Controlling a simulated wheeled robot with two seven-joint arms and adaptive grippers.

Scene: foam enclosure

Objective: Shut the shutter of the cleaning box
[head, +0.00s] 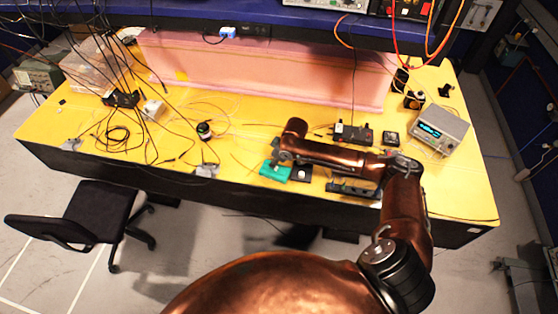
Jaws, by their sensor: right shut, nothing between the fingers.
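A small teal box (272,173), which looks like the cleaning box, lies near the front edge of the yellow table. Its shutter is too small and too covered by my arm to make out, so I cannot tell how far open it is. My right arm reaches in from the lower right and bends left across the table. My right gripper (277,157) is shut and empty, right at the back of the teal box. I cannot tell whether it touches the box. My left gripper is not in view.
Black devices (352,190) lie right of the box. A bench instrument (440,129) with a lit display stands at the right. A pink foam wall (260,70) runs along the back. Loose cables (118,138) cover the left side. A black chair (95,212) stands in front.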

